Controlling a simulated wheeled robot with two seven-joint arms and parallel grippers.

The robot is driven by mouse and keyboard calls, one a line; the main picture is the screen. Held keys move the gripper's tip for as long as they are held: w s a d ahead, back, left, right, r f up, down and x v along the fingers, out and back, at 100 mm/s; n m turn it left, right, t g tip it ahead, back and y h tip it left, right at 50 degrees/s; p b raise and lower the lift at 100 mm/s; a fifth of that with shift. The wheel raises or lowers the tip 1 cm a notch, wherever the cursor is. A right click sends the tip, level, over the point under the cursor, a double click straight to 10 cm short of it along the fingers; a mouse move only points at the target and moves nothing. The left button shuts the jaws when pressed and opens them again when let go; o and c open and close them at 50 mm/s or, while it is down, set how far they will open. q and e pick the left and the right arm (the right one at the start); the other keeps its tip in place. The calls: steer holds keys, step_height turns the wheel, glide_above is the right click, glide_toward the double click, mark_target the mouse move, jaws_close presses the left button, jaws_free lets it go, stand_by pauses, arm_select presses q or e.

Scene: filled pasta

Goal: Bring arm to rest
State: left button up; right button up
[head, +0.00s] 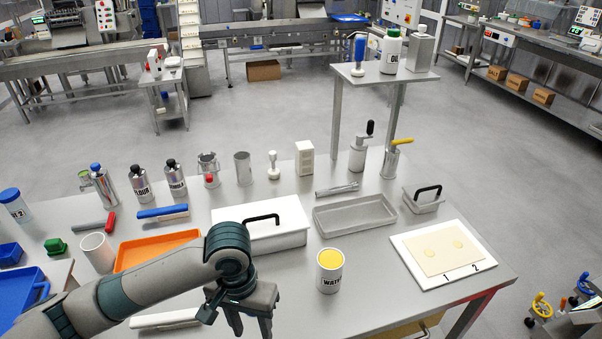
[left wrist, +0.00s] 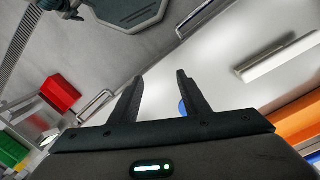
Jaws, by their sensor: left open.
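My left arm comes in from the left in the head view, and its gripper (head: 252,318) hangs over the front part of the steel table (head: 370,300). The fingers point down, and their tips are near the bottom edge of the picture. In the left wrist view the two dark fingers (left wrist: 161,95) stand apart with nothing between them. A small blue spot shows behind the right finger there. My right gripper is in neither view.
A white lidded box (head: 262,225), an orange tray (head: 155,250) and a can marked WATER (head: 329,272) stand around the gripper. A white board (head: 445,280) with a dough sheet lies at the right. Bottles and tools line the back. Bare tabletop lies right of the gripper.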

arm_select(q)
steer(key=s+d+f+t+h, duration=0.3)
steer(key=s+d+f+h, duration=0.1)
steer(key=s+d+f, duration=0.15)
steer(key=s+a+f+n+t+y, duration=0.1)
steer(key=s+a+f+y, duration=0.1)
steer(key=s+a+f, duration=0.5)
steer(key=s+a+t+y, duration=0.1)
steer(key=s+a+y, duration=0.3)
steer(key=a, duration=0.7)
step_height(320, 180, down, 28)
steer(key=s+g+h+b, duration=0.1)
steer(key=s+g, duration=0.1)
steer(key=s+a+f+g+b, duration=0.1)
steer(key=s+a+f, duration=0.2)
steer(key=s+f, duration=1.5)
step_height(320, 180, down, 3)
steer(key=shift+s+r+b, duration=0.1)
steer(key=shift+s+b, duration=0.15)
steer(key=shift+b, duration=0.15)
